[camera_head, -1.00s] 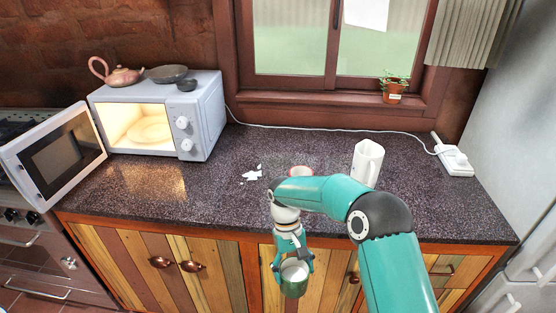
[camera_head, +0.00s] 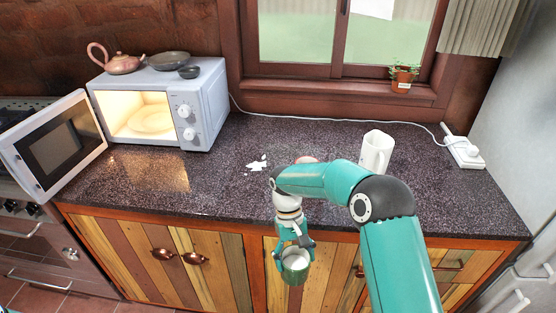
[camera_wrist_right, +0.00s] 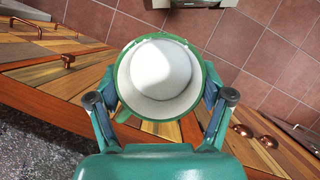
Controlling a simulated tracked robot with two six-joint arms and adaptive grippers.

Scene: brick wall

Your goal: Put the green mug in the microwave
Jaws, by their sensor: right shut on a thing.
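The green mug (camera_head: 295,267) is held upright in front of the counter's front edge. My right gripper (camera_head: 295,256) is shut on it, with a finger on each side. In the right wrist view the gripper (camera_wrist_right: 165,105) grips the mug (camera_wrist_right: 160,80), whose pale inside faces the camera. The microwave (camera_head: 205,112) stands at the left of the counter. Its door (camera_head: 62,145) is wide open to the left. Its lit inside holds a round plate (camera_head: 152,120). My left gripper is not in view.
A teapot (camera_head: 116,60) and bowls (camera_head: 166,59) sit on the microwave. A white jug (camera_head: 376,152), a white patch (camera_head: 257,162) and a pinkish item partly behind my arm (camera_head: 306,160) are on the counter (camera_head: 200,180). The counter before the microwave is clear. A power strip (camera_head: 463,152) lies at right.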

